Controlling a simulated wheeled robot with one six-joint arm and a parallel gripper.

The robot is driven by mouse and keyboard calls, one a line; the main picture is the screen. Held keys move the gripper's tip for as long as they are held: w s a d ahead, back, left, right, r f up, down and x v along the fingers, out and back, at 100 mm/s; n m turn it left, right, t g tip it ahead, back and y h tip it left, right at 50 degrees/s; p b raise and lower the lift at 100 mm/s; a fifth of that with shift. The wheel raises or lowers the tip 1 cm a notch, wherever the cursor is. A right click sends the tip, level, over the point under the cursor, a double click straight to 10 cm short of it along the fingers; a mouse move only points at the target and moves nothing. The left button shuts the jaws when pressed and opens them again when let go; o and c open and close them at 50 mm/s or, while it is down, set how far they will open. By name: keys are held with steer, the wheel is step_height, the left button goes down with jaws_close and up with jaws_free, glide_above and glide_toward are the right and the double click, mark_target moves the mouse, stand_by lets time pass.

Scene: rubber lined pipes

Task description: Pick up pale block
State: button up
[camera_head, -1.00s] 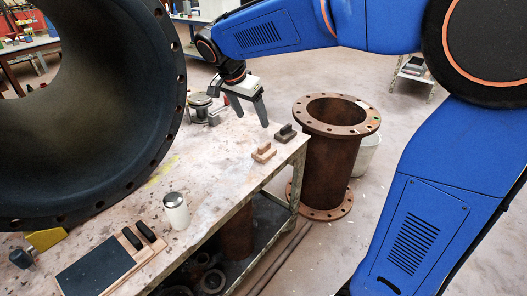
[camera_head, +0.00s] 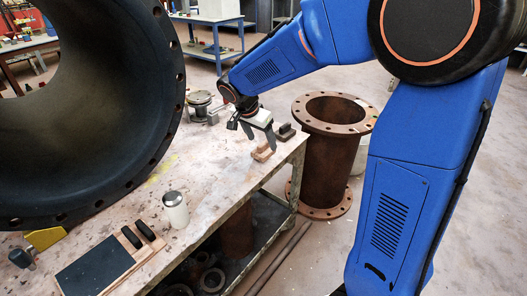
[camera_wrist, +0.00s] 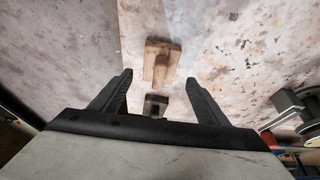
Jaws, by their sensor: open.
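The pale block (camera_head: 263,153) is a small tan wooden piece with a raised rib, lying near the right end of the worktable (camera_head: 205,192). In the wrist view the pale block (camera_wrist: 161,64) lies ahead of the fingertips, roughly centred between them. My gripper (camera_head: 262,144) is open and empty, above and close to the pale block, partly overlapping it in the head view. In the wrist view the fingers of my gripper (camera_wrist: 158,76) stand wide apart. A dark block (camera_head: 285,132) sits just behind the pale one; the dark block (camera_wrist: 155,104) also shows between the fingers.
A large dark lined pipe (camera_head: 172,110) takes up the table's left side. A white canister (camera_head: 175,210) and a dark board (camera_head: 95,270) are at the front. A rusty flanged pipe (camera_head: 328,165) stands on the floor beyond the table's right end.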

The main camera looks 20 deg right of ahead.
mark_target(263, 143)
steer(key=shift+x, duration=1.8)
steer(key=shift+s, duration=0.1)
steer(key=c, duration=1.6)
steer(key=shift+r, duration=0.15)
